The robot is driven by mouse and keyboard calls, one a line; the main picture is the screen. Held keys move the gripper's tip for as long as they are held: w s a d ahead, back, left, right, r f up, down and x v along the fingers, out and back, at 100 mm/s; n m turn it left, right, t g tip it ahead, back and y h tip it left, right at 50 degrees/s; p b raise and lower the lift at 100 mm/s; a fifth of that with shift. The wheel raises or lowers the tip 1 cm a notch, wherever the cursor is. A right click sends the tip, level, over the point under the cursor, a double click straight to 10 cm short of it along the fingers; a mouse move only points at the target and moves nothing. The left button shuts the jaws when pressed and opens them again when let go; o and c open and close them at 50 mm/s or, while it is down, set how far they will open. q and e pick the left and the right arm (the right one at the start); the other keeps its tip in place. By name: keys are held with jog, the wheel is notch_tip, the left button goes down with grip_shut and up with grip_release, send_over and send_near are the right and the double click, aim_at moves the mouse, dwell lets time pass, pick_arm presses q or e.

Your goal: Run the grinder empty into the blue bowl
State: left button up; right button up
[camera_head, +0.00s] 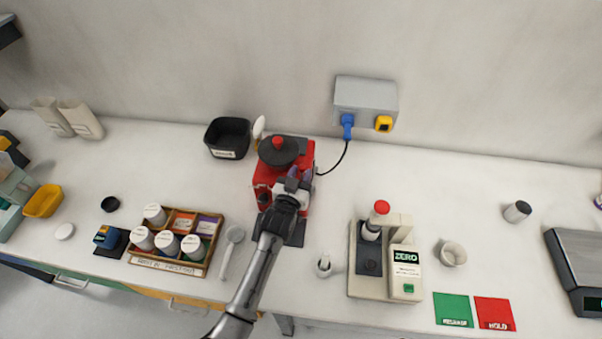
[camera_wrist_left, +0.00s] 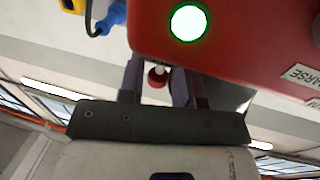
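The red grinder (camera_head: 264,177) stands on the bench against the wall, with a dark round lid and a red knob on top. My left gripper (camera_head: 292,183) is at its front right, and my arm hides part of its front. In the left wrist view the grinder's red body (camera_wrist_left: 235,55) fills the upper right, with a lit white button ringed in green. There my left gripper's two fingers (camera_wrist_left: 160,82) are apart, just below the button; a small red-tipped thing shows between them, and no grip on it is evident. I cannot make out a blue bowl. My right gripper is out of view.
A black bin (camera_head: 227,152) stands left of the grinder. A blue plug (camera_head: 347,121) runs from the wall box to it. A jar tray (camera_head: 150,248) and spoon (camera_head: 232,240) lie left of my arm; a ZERO-labelled device (camera_head: 406,258) stands right.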

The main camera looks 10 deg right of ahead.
pick_arm(q)
jog(key=shift+w+d, duration=0.15)
jog(key=shift+w, duration=0.15)
jog(key=shift+c, duration=0.4)
grip_shut()
jog(key=g+p, duration=0.1)
jog(key=p, duration=0.3)
jog(key=shift+w+r+g, duration=0.25)
jog(key=shift+r+g, duration=0.1)
jog(key=shift+g, duration=0.05)
jog(key=shift+w+d+f+g+y+p, duration=0.15)
jog(key=shift+f+g+y+p, duration=0.1)
jog(key=shift+g+y+p, duration=0.25)
jog(key=shift+f, duration=0.1)
